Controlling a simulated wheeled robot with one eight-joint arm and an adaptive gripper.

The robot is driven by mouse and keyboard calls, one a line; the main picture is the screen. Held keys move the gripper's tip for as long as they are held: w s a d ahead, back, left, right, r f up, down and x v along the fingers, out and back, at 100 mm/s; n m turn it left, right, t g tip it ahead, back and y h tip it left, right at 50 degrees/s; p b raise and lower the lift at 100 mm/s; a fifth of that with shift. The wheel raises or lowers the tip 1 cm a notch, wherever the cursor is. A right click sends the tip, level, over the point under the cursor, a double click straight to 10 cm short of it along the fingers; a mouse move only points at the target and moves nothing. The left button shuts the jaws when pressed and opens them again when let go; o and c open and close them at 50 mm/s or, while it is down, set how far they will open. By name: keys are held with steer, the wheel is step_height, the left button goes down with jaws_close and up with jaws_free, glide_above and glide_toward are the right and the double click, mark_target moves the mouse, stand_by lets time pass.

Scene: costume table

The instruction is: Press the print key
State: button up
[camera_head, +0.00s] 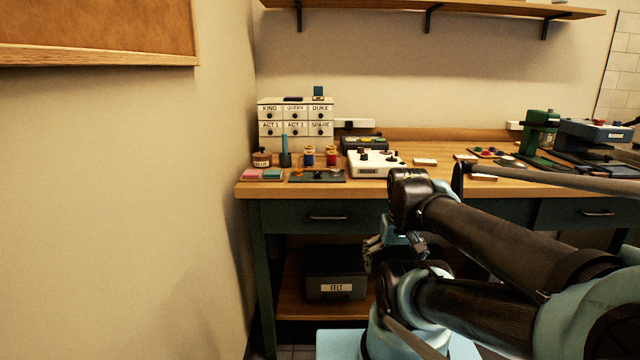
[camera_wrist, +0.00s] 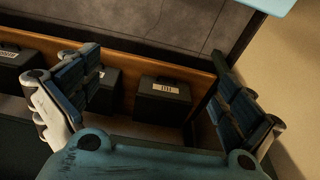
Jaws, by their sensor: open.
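No key marked print can be read in either view. A white control box (camera_head: 376,164) with dark knobs sits on the wooden table near the front edge. A dark box with coloured tops (camera_head: 364,143) stands behind it. A blue-topped machine (camera_head: 596,131) stands at the far right of the table; its markings are too small to read. My gripper (camera_head: 373,248) hangs below the table top, in front of the drawers, apart from everything.
A felt bin (camera_head: 336,285) sits on the lower shelf; bins also show in the wrist view (camera_wrist: 163,99). A labelled drawer cabinet (camera_head: 295,122), spools (camera_head: 309,157) and a dark mat (camera_head: 317,176) occupy the left. A green machine (camera_head: 537,133) stands right. A wall shelf (camera_head: 430,12) hangs above.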

steer(key=c, duration=1.2)
steer(key=shift+w+f, duration=0.25)
steer(key=shift+w, duration=0.3)
steer(key=c, duration=0.9)
steer(key=shift+s, duration=0.1)
jaws_close()
